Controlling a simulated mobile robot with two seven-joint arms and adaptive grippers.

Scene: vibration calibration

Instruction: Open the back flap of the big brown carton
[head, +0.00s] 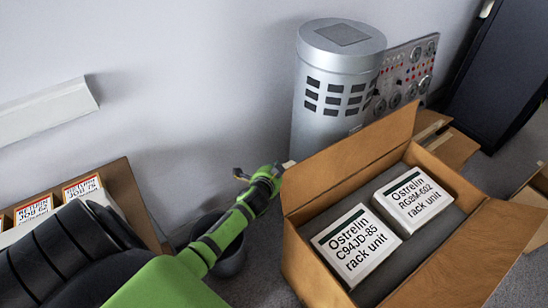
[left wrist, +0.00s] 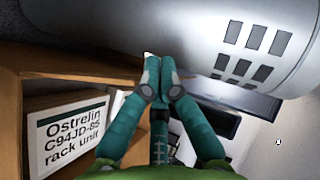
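The big brown carton (head: 305,258) stands open at the right of the head view. Its back flap (head: 345,163) is raised and stands up along the far edge. Two white boxes, labelled Ostrelin C94JD-85 (head: 356,244) and RG8M-602 (head: 414,199), sit in grey lining inside. My left gripper (head: 287,165) is at the flap's left end, on its outer side. In the left wrist view its fingertips (left wrist: 159,66) are close together beside the flap (left wrist: 65,62), with nothing clearly between them. Whether they touch the flap is unclear. My right gripper is out of view.
A silver vented cylinder (head: 335,85) stands behind the carton, with a dial panel (head: 408,70) beside it. A dark bin (head: 228,258) stands below my left forearm. Another carton (head: 122,190) with red-lettered boxes is at left. A dark cabinet (head: 500,75) is at far right.

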